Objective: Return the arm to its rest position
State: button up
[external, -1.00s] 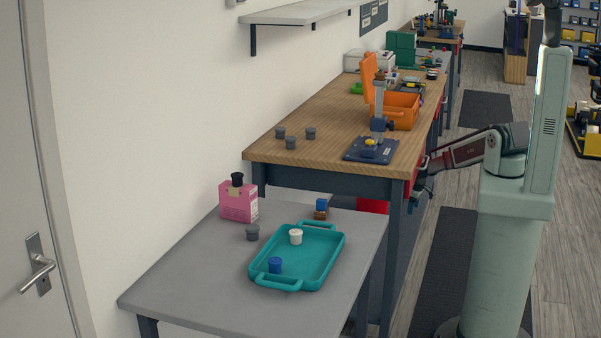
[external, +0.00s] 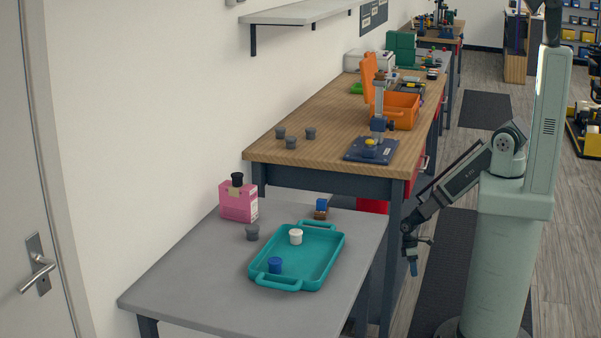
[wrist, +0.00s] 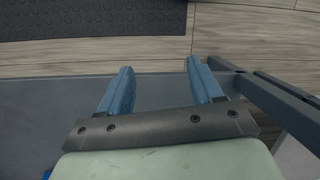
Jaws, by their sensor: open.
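My gripper (external: 412,268) hangs low in the external view, to the right of the grey table and in front of the column of my body. Its fingers point down toward the floor. In the wrist view the two blue fingers of my gripper (wrist: 158,85) stand apart with nothing between them. The arm slopes down and to the left from the shoulder.
The grey table (external: 190,283) holds a teal tray (external: 318,262) with a white cup and a blue cup, plus a pink box (external: 238,203). The wooden workbench (external: 330,150) stands behind it. A dark floor mat (external: 450,250) lies beside my base.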

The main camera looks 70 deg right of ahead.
jog(key=s+a+r+m+g, duration=0.2)
jog(key=s+a+r+g, duration=0.2)
jog(key=s+a+r, duration=0.5)
jog(key=s+a, duration=0.1)
jog(key=s, duration=0.2)
jog(key=shift+s+a+h, duration=0.25)
jog(key=shift+h, duration=0.05)
jog(key=shift+r, duration=0.1)
